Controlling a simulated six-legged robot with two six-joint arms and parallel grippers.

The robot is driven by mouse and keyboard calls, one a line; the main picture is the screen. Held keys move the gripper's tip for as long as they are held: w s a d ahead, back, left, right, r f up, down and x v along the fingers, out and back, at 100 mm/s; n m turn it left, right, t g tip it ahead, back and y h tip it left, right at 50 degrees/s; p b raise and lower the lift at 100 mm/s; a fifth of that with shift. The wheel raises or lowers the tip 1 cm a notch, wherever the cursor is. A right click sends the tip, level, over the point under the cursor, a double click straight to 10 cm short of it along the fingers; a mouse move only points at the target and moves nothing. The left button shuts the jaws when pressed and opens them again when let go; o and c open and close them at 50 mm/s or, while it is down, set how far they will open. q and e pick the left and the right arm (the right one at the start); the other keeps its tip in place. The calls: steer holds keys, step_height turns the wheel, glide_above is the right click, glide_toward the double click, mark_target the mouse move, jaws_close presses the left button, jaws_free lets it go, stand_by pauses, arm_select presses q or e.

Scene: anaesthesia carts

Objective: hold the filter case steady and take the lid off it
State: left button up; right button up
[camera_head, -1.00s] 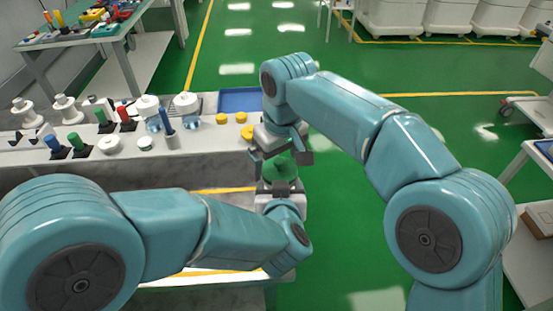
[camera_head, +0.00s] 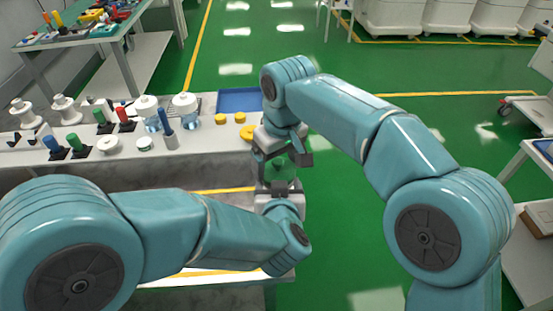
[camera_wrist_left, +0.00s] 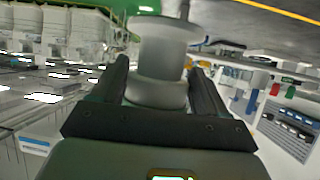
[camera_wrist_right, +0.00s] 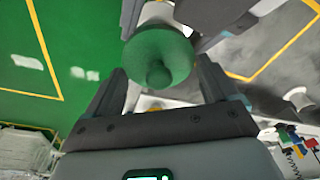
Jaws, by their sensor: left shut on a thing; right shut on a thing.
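The filter case is a pale, spool-shaped body (camera_wrist_left: 163,52) in the left wrist view. My left gripper (camera_wrist_left: 160,82) is shut on it, one dark finger on each side. In the head view the left gripper (camera_head: 280,190) is below the green lid (camera_head: 281,174). The lid is a round green dome with a knob (camera_wrist_right: 158,74) in the right wrist view. My right gripper (camera_wrist_right: 158,82) is shut on the lid from above, and shows in the head view (camera_head: 284,160). The pale body shows behind the lid in the right wrist view; I cannot tell whether a gap separates them.
A light table (camera_head: 205,150) at the left holds white spools, jars, coloured handles, several yellow discs (camera_head: 221,118) and a blue tray (camera_head: 240,100). The case is held beyond its right edge, over green floor. A cart (camera_head: 525,215) stands at the far right.

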mark_target(277, 160)
arm_select(q)
steer(key=shift+d, duration=0.15)
arm_select(e)
steer(key=shift+a+r, duration=0.1)
steer(key=shift+r, duration=0.05)
steer(key=shift+r, duration=0.95)
steer(key=shift+r, duration=2.05)
